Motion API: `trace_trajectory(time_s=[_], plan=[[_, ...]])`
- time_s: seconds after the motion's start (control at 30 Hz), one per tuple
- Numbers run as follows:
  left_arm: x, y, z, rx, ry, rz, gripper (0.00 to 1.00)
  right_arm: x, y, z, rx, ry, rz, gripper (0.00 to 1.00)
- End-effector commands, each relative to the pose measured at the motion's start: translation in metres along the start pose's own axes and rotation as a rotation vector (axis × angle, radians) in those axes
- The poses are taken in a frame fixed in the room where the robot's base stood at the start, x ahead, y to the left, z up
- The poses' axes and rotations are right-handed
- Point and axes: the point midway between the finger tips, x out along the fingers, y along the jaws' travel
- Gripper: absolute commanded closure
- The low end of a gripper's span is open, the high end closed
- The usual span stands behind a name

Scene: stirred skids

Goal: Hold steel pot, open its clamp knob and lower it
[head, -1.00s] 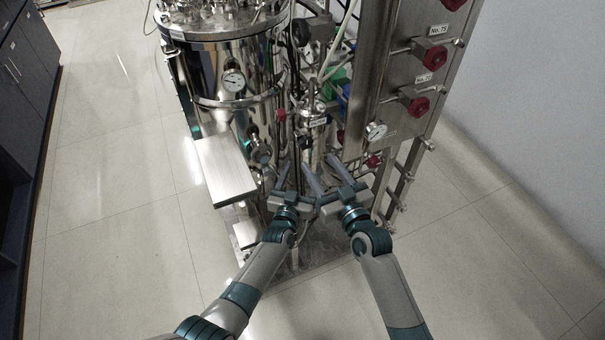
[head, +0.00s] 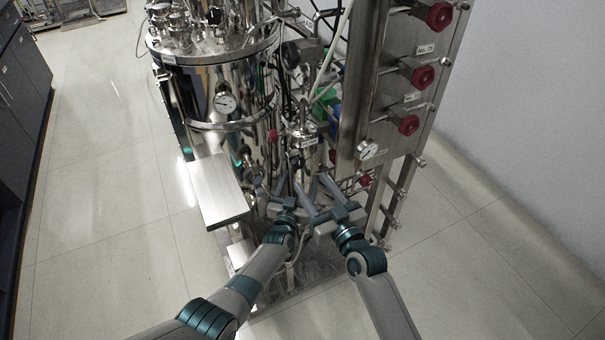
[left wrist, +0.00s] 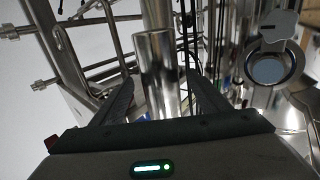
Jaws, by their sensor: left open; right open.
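A small steel pot (head: 303,134) with a lid and a white label stands between the large vessel and the valve panel in the head view. I cannot make out its clamp knob clearly. My left gripper (head: 272,186) is open, below and left of the pot. In the left wrist view an upright steel cylinder (left wrist: 157,70) shows between the open fingers of my left gripper (left wrist: 160,82); I cannot tell whether they touch it or whether it is the pot. My right gripper (head: 314,188) is open below the pot, its fingers pointing up at the skid.
The large steel vessel (head: 232,140) with a gauge stands left of the pot. A flat steel plate (head: 216,188) juts out near my left forearm. A panel with red valve knobs (head: 409,124) stands on the right. Tubes run between them. The tiled floor (head: 110,180) is open.

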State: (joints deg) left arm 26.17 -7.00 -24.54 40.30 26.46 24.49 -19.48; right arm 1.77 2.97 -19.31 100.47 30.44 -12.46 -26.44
Motion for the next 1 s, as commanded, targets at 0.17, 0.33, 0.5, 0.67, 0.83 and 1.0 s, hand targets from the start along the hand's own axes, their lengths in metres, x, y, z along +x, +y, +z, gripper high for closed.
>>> trace_trajectory(time_s=[0.17, 0.33, 0.5, 0.67, 0.83, 1.0], plan=[[0.017, 0.001, -0.001, 0.001, -0.001, 0.001, 0.31, 0.0, 0.0, 0.0, 0.0, 0.0, 0.0, 0.5], [0.027, 0.001, 0.001, 0.001, -0.002, -0.001, 0.31, 0.0, 0.0, 0.0, 0.0, 0.0, 0.0, 0.5], [0.033, 0.001, 0.001, 0.001, -0.001, -0.001, 0.31, 0.0, 0.0, 0.0, 0.0, 0.0, 0.0, 0.5], [0.035, 0.0, 0.0, 0.001, -0.001, 0.0, 0.31, 0.0, 0.0, 0.0, 0.0, 0.0, 0.0, 0.5], [0.036, 0.0, 0.0, 0.0, 0.0, 0.0, 0.31, 0.0, 0.0, 0.0, 0.0, 0.0, 0.0, 0.5], [0.036, 0.0, 0.0, 0.0, 0.0, 0.0, 0.31, 0.0, 0.0, 0.0, 0.0, 0.0, 0.0, 0.5]])
